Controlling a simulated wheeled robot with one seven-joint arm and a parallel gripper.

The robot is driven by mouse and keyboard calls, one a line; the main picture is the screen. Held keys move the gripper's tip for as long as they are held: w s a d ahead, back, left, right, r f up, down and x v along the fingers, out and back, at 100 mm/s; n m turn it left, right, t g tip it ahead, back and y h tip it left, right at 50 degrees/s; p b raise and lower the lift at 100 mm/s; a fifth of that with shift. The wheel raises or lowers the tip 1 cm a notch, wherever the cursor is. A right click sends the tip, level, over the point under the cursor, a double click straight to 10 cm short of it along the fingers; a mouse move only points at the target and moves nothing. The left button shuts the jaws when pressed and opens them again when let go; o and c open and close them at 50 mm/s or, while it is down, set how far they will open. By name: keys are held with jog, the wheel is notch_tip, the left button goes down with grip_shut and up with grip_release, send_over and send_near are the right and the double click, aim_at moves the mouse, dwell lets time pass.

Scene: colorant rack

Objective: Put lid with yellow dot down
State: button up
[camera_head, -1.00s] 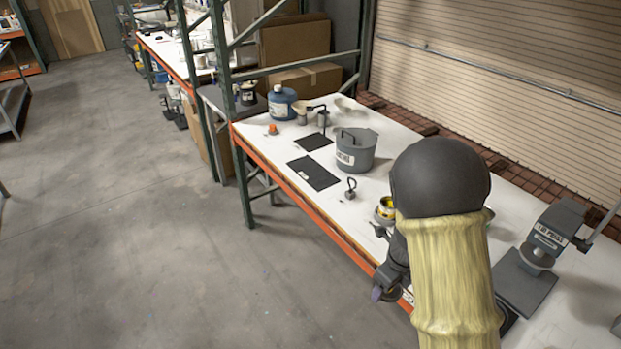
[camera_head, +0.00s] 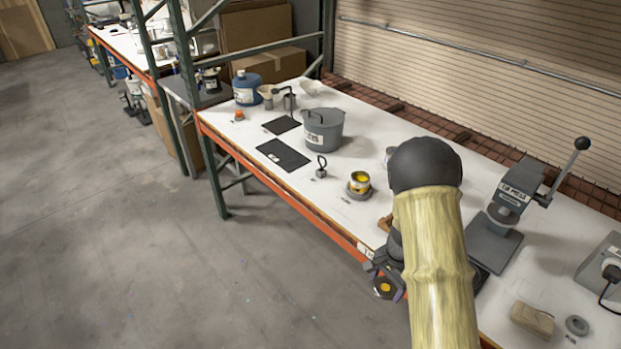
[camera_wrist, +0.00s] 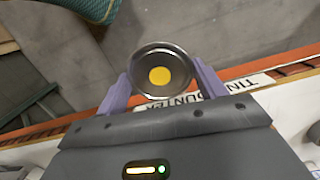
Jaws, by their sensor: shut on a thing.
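The lid with the yellow dot is a round, dark metal lid (camera_wrist: 150,82) in the wrist view, held between the two purple fingers of my gripper (camera_wrist: 160,90). Its yellow dot faces the wrist camera. In the head view the lid (camera_head: 384,287) and my gripper (camera_head: 385,283) show low beside the bench's orange front edge, over the grey floor. The lid touches no surface that I can see. An open tin with yellow contents (camera_head: 359,179) stands on a round grey base on the white bench top (camera_head: 345,225).
A lid press with a lever (camera_head: 505,205) stands right of my arm. A grey pot (camera_head: 323,130), black mats (camera_head: 283,154), a small hooked weight (camera_head: 321,168) and a blue jug (camera_head: 247,88) stand further left. A tan block (camera_head: 532,319) lies at the near right.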

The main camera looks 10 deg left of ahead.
jog(key=d+f+n+b, duration=0.1)
jog(key=d+f+n, duration=0.3)
jog(key=n, duration=0.5)
notch_tip(320, 180, down, 2)
jog(key=shift+s+f+g+h, duration=0.2)
jog(key=shift+s+g+h, duration=0.1)
jog(key=shift+h, duration=0.1)
jog(key=shift+w, duration=0.1)
